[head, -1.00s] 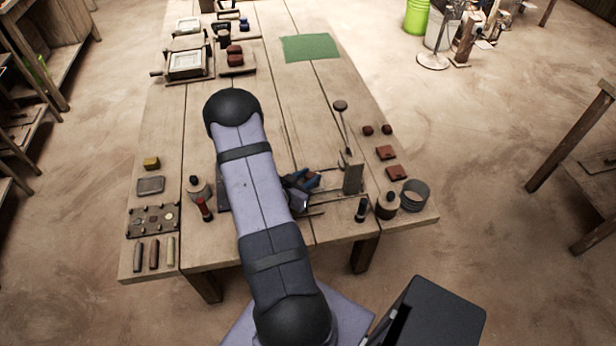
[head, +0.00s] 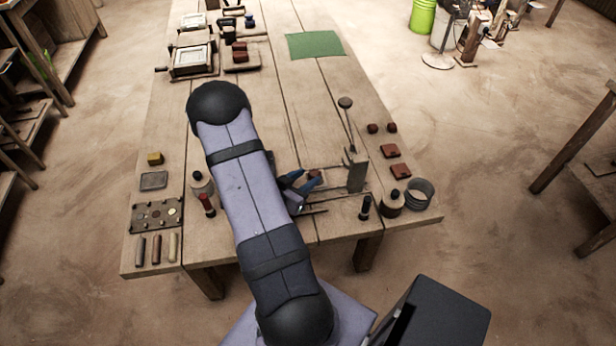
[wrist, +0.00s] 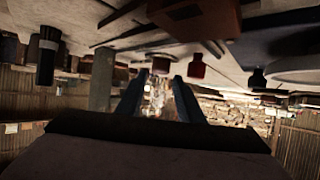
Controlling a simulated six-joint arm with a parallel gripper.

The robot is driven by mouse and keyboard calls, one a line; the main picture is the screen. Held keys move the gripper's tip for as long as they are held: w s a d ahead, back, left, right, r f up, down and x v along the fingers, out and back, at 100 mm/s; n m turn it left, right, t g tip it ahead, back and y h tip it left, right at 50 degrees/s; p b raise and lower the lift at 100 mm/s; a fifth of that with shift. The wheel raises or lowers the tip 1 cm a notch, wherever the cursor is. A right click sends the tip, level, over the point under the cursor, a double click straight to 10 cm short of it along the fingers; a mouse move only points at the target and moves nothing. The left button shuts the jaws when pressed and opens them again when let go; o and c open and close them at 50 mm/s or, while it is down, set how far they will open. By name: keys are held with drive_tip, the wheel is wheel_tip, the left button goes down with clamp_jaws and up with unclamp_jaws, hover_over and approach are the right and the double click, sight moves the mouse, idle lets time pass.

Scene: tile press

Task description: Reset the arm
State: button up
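My gripper (head: 314,179) is low over the near middle of the table, just left of the press post (head: 356,170). Its two blue fingers are spread, and they also show apart in the wrist view (wrist: 157,88) with nothing held between them. A small brown piece (head: 314,174) shows by the fingertips in the head view; I cannot tell whether they touch it. The press has an upright lever with a dark knob (head: 345,102). In the wrist view the table appears along the top, with a reddish-brown block (wrist: 195,18) close by. My arm hides part of the press area.
Red-brown tiles (head: 390,150) and a round tin (head: 419,193) are at the right. A green mat (head: 314,45) and framed trays (head: 191,60) lie at the far end. The table's middle is clear.

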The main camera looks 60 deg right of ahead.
idle(0.4)
